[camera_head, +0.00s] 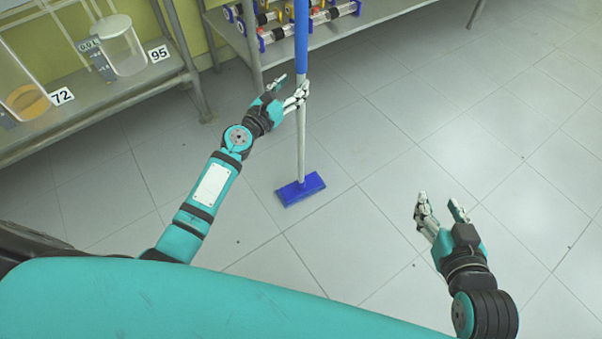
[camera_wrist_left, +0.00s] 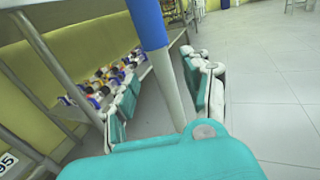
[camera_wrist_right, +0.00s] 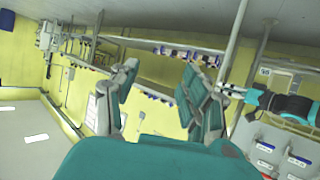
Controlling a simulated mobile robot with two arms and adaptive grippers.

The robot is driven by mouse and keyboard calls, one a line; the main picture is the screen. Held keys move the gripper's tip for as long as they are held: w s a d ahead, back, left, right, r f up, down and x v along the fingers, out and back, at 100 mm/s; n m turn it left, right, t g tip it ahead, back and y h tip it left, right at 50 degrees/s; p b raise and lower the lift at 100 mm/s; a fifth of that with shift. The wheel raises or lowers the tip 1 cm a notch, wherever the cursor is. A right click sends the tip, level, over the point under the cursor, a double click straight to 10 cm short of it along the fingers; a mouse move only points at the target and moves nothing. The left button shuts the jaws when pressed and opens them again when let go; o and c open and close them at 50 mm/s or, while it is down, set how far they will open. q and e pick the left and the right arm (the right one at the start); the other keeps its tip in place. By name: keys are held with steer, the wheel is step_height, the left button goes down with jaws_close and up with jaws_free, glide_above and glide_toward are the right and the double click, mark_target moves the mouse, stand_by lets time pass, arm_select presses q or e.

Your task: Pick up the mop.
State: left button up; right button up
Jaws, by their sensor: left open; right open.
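The mop stands upright on the floor. It has a blue upper handle (camera_head: 301,40), a white lower pole (camera_head: 301,140) and a flat blue head (camera_head: 300,188). My left gripper (camera_head: 288,93) is open at the white pole, just below the blue part. In the left wrist view the pole (camera_wrist_left: 168,85) stands between the spread fingers (camera_wrist_left: 160,92), and I cannot tell whether they touch it. My right gripper (camera_head: 440,205) is open and empty over the floor to the right of the mop. Its spread fingers also show in the right wrist view (camera_wrist_right: 160,98).
A grey shelf (camera_head: 238,42) behind the mop holds several colourful cylindrical parts (camera_head: 300,25). A metal table (camera_head: 120,90) at the left carries clear vessels and labels 72 and 95. The tiled floor (camera_head: 480,120) at the right is clear.

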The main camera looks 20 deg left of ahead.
mark_target(299, 82)
arm_select(q)
steer(key=x, duration=0.3)
steer(key=shift+w+d+b, duration=0.25)
steer(key=shift+b, duration=0.15)
steer(key=shift+w, duration=0.2)
arm_select(e)
steer(key=r, duration=0.1)
steer(key=w+r+t, duration=0.1)
steer(key=a+r+t, duration=0.1)
steer(key=shift+w+r+y, duration=0.35)
steer(key=shift+w+y, duration=0.05)
arm_select(q)
steer(key=shift+c, duration=0.3)
jaws_close()
steer(key=shift+r, duration=0.1)
